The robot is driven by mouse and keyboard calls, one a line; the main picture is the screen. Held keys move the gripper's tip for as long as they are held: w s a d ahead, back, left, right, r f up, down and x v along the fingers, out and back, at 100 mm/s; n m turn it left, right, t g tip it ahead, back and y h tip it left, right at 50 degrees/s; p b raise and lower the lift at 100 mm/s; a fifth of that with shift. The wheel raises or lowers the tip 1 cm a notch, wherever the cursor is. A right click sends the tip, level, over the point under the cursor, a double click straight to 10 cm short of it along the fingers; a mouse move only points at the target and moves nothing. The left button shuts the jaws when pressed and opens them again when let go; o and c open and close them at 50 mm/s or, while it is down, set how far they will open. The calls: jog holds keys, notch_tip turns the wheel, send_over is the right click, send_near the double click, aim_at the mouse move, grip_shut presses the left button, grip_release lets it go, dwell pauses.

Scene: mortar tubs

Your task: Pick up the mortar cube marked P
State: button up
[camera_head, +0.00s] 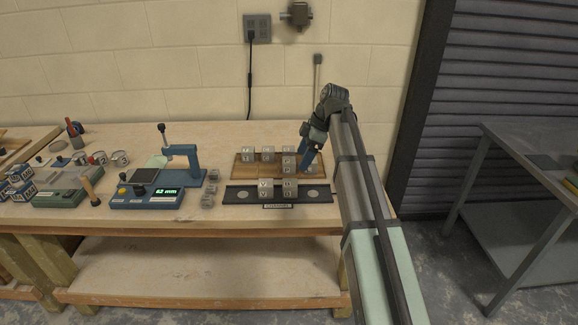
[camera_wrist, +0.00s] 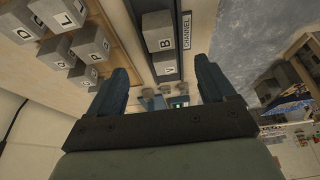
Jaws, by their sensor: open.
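Several grey mortar cubes with letter labels stand on a wooden board (camera_head: 240,172) and on a dark channel strip (camera_head: 235,194). In the wrist view, a cube that appears marked P (camera_wrist: 91,42) sits at upper left on the board, among cubes that seem to read D (camera_wrist: 22,27) and L (camera_wrist: 65,12). My gripper (camera_head: 308,157) is above the right end of the board. In the wrist view, my gripper (camera_wrist: 161,72) is open and empty, with P left of its left finger.
Cubes that seem to read B (camera_wrist: 158,30) and V (camera_wrist: 163,66) stand on the channel strip. A blue device with a green display (camera_head: 165,191) is left of the board, with small grey cubes (camera_head: 212,176) between. The bench front edge is just before the strip.

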jog(key=shift+c, duration=0.4)
jog(key=shift+c, duration=1.2)
send_near(289, 160)
jog(key=x, duration=0.4)
jog(key=shift+s+d+f, duration=0.1)
jog(key=shift+s+f, duration=0.1)
jog(key=shift+f, duration=0.2)
jog(key=shift+x, duration=2.8)
